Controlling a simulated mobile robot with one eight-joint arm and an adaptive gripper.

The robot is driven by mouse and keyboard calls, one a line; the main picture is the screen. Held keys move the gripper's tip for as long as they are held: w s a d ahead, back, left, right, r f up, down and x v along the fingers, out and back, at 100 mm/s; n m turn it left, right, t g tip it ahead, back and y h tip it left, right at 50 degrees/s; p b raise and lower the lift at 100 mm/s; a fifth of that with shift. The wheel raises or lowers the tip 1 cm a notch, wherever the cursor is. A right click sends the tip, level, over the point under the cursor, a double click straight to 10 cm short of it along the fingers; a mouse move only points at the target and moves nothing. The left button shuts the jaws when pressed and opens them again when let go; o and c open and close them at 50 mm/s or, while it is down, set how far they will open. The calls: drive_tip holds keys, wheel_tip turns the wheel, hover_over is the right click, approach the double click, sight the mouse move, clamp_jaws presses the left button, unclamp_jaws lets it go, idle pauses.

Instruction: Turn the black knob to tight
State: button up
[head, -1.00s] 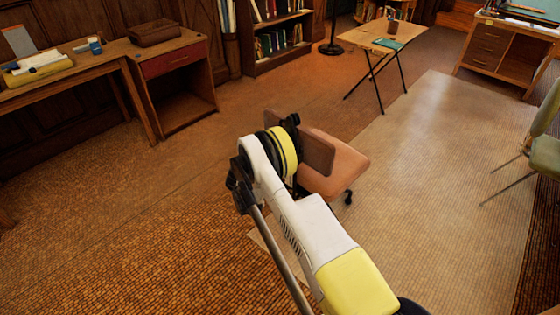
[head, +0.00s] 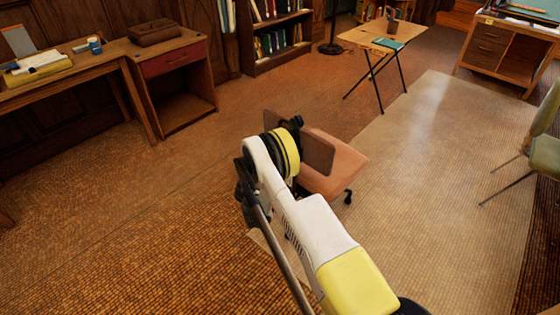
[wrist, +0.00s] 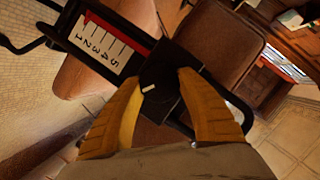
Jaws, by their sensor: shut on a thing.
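The black knob (wrist: 157,75) shows in the wrist view, with a short white mark on its face. It is part of a black fitting beside the brown padding of a chair. My gripper (wrist: 160,82) is shut on the knob, one yellow finger on either side of it. Next to the knob is a white scale plate (wrist: 100,43) with several numbered lines and a red strip along its upper edge. The fingers hide part of the knob's sides. No word for tight is readable. In the head view my arm hides the knob and gripper.
The swivel chair (head: 340,172) stands in front of my arm on the floor. A folding table (head: 384,40) is behind it, and a green chair (head: 545,152) is at the right. A wooden desk (head: 100,66) is at the left. Open floor lies between them.

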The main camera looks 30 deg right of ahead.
idle(0.4)
drive_tip(key=o, duration=1.2)
drive_tip(key=shift+d, duration=0.1)
drive_tip(key=v, duration=0.7)
drive_tip(key=shift+a, duration=0.25)
drive_tip(key=shift+s, duration=0.15)
